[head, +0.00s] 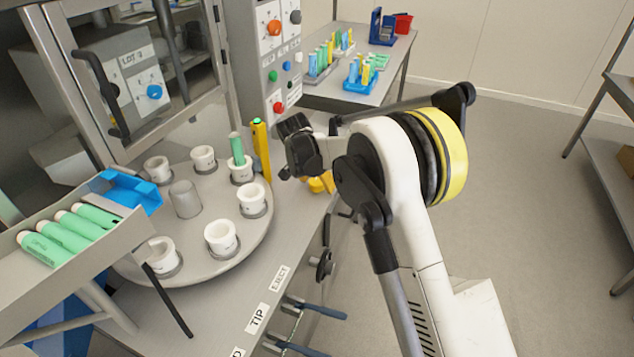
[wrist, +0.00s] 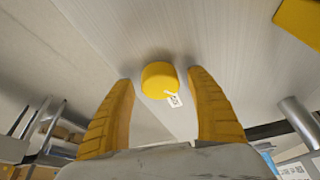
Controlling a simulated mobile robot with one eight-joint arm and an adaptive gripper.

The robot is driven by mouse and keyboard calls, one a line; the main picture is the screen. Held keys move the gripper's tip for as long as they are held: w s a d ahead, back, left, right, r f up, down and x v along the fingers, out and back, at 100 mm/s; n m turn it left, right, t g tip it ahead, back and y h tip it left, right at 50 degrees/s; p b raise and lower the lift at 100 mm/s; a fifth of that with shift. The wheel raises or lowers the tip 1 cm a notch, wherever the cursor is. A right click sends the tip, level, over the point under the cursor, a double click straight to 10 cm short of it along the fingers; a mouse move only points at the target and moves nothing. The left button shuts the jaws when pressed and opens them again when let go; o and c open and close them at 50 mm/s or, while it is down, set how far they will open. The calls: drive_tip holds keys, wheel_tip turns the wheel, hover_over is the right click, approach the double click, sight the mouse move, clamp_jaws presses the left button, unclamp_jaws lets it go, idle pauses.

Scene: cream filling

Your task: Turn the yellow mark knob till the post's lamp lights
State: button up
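The yellow mark knob (wrist: 160,80) is a short round cap on a pale grey surface in the wrist view. A small white tag with dark print (wrist: 173,100) is at its lower edge. My gripper (wrist: 160,92) is open, with one yellow ridged finger on each side of the knob and visible gaps between. The yellow post (head: 261,152) stands upright beside the turntable in the head view. Its top carries a small bright green lamp (head: 257,121); I cannot tell surely whether it is lit.
A round turntable (head: 205,240) holds several white cups, one with a green tube (head: 237,148). A sloped tray (head: 122,238) with green tubes is at the left. A control panel (head: 262,60) rises behind the post. Open floor lies to the right.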

drive_tip(key=v, duration=1.2)
